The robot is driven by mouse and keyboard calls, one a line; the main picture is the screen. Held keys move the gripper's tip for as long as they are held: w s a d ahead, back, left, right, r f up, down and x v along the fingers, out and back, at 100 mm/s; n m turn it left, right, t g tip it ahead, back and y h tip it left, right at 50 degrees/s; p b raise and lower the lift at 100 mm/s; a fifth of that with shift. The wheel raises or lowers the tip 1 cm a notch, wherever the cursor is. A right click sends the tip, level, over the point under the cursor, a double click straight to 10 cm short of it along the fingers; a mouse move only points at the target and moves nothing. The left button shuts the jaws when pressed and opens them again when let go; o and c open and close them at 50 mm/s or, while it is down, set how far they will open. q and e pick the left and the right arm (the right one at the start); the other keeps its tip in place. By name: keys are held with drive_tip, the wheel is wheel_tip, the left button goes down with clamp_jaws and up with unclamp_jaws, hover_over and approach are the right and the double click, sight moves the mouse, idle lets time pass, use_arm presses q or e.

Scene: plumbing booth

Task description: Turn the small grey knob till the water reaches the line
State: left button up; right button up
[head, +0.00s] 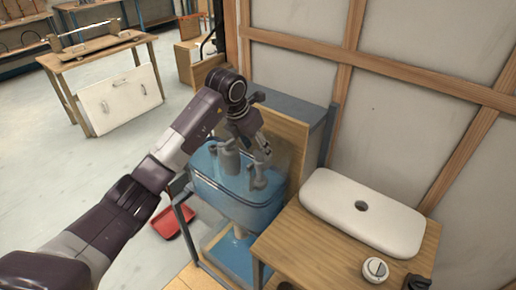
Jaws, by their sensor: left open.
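A see-through blue tank (213,197) holds water, with two grey upright fittings inside. The wider grey fitting (229,160) stands left of centre. The slimmer grey fitting (258,180) stands at the right; a small knob on it is too small to make out. My left gripper (262,150) is open, pointing down just above the slimmer fitting; I cannot tell whether it touches. The line on the tank is not clear, nor is the water's exact level against it. My right gripper is not in view.
A wooden bench (318,252) at the right bears a white basin slab (362,212) and a round white dial (375,269). A wooden panel (283,132) stands behind the tank. A red tray (172,222) lies on the floor, left of the tank.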

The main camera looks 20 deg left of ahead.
sight(259, 156)
use_arm(q)
drive_tip(key=shift+x, duration=1.05)
drive_tip(key=shift+c, duration=0.3)
drive_tip(key=c, duration=1.1)
drive_tip(key=shift+d+n+t+y+b, duration=0.1)
drive_tip(key=shift+n+t+y+b, duration=0.45)
drive_tip(key=shift+n, duration=1.45)
drive_tip(key=shift+g, duration=0.25)
drive_tip(key=o, duration=1.2)
drive_tip(key=shift+c, duration=0.2)
